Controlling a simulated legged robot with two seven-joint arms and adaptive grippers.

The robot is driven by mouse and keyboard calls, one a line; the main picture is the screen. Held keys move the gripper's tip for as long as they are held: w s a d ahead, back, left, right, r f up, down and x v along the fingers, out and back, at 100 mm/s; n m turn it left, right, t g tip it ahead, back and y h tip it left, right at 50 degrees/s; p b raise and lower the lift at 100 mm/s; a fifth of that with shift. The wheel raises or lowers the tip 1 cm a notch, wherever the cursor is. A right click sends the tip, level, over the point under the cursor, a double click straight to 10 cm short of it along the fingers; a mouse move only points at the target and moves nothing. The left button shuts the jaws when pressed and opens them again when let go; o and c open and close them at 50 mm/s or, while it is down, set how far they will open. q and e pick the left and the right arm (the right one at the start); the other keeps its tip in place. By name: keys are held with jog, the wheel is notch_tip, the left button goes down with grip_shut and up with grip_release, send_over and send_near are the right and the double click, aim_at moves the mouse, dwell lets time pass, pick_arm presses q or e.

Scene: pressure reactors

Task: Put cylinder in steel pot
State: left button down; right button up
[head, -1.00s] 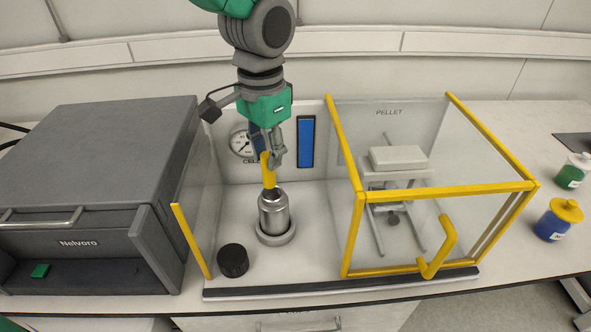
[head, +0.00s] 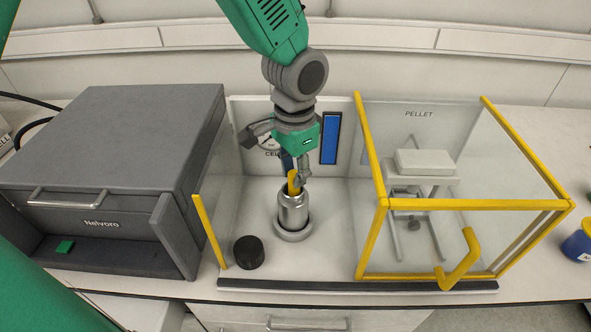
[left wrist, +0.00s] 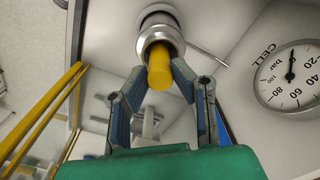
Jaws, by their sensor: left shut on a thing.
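The steel pot (head: 293,214) stands upright on a round base in the open-fronted cell bay. The yellow cylinder (head: 292,184) is upright at the pot's mouth, with its lower part hidden inside the neck. My left gripper (head: 297,178) is above the pot and shut on the cylinder's upper part. In the left wrist view the cylinder (left wrist: 160,72) is between the fingertips of the left gripper (left wrist: 161,70), lined up with the mouth of the steel pot (left wrist: 157,37). How deep the cylinder sits is hidden. My right gripper is not in view.
A black round cap (head: 249,252) lies left of the pot. A yellow-edged clear panel (head: 209,230) borders the bay at left, with a grey oven (head: 130,170) beyond. A yellow-framed clear enclosure (head: 460,210) stands at right. A gauge (left wrist: 291,75) is on the back wall.

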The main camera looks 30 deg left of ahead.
pick_arm(q)
jog(key=shift+a+f, duration=0.15)
jog(key=shift+a, duration=0.15)
jog(key=shift+d+f, duration=0.2)
jog(key=shift+f, duration=0.2)
jog(key=shift+d, duration=0.1)
jog(key=c, duration=1.3)
grip_release()
jog(key=shift+c, duration=0.2)
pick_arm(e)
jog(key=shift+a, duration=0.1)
pick_arm(q)
jog(key=shift+r, duration=0.1)
